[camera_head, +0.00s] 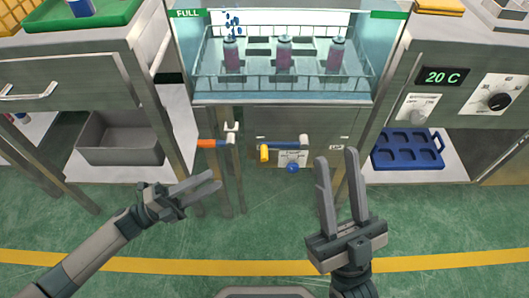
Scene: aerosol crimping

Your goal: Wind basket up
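The wire basket (265,77) sits in the glass-walled water bath (285,98) at the top centre. It holds three pinkish cans with grey tops, such as the middle can (284,54). My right gripper (336,155) is open and empty, fingers pointing up, just right of the blue handle. Neither gripper touches a handle.
A blue knob (292,168) sits under the handle. At left is a cabinet (60,72) with a grey bin (119,138) below. At right are a control panel (455,92) reading 20 C and a blue tray (407,150). The green floor in front is clear.

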